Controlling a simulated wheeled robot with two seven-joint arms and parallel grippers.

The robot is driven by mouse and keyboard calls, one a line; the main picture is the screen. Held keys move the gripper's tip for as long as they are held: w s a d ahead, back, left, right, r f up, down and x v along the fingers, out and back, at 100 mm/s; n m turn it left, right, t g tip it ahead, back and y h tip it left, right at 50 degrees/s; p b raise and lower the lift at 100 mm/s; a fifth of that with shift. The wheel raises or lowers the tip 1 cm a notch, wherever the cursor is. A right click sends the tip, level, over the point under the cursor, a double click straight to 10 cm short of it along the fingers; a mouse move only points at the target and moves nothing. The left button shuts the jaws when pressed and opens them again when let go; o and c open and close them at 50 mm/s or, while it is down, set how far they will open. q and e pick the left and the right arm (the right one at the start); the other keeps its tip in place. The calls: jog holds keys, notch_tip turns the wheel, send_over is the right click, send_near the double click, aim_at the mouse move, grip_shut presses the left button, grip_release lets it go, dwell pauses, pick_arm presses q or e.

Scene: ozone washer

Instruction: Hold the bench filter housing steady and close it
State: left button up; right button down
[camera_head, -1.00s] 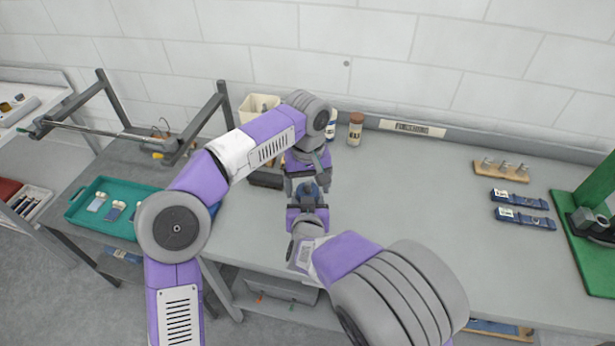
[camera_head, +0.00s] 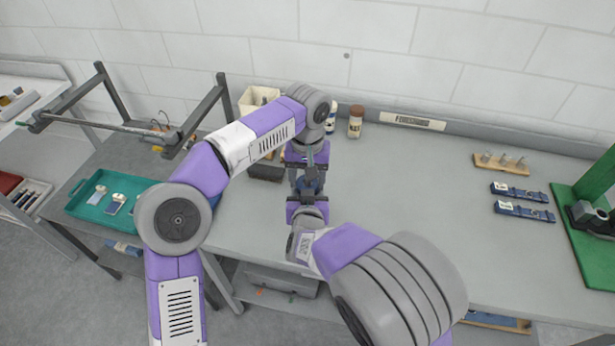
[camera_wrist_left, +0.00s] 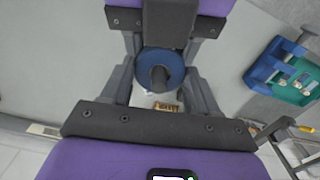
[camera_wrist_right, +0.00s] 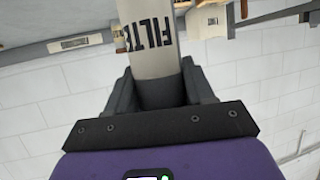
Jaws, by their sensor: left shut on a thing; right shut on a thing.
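The filter housing has a white cylindrical body (camera_wrist_right: 152,62) with black lettering and a round blue cap (camera_wrist_left: 148,62) with a dark centre. My left gripper (camera_wrist_left: 160,78) comes from above, its fingers on both sides of the cap, shut on it. My right gripper (camera_wrist_right: 158,92) is shut around the body from the bench's front side. In the head view my left gripper (camera_head: 307,170) and right gripper (camera_head: 307,193) face each other closely, with a little blue (camera_head: 308,184) between them. The body is mostly hidden there, and I cannot tell whether cap and body are fully seated.
A brown-capped bottle (camera_head: 355,121) and a cream bin (camera_head: 258,101) stand at the back. A teal tray (camera_head: 78,208) sits on a lower surface at left. A green stand (camera_head: 585,240) is at far right.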

pick_arm(q)
jog(key=shift+m, duration=0.3)
jog(key=o, duration=1.2)
jog(key=shift+c, duration=0.2)
jog(key=shift+r, duration=0.1)
jog(key=shift+r, duration=2.2)
jog(key=shift+n, duration=0.4)
jog(key=shift+c, duration=0.4)
jog(key=shift+r+n+g, duration=0.15)
jog(key=shift+n+g, duration=0.15)
jog(key=shift+n, duration=0.1)
jog(key=shift+r+n, duration=0.9)
jog(key=shift+r, duration=0.7)
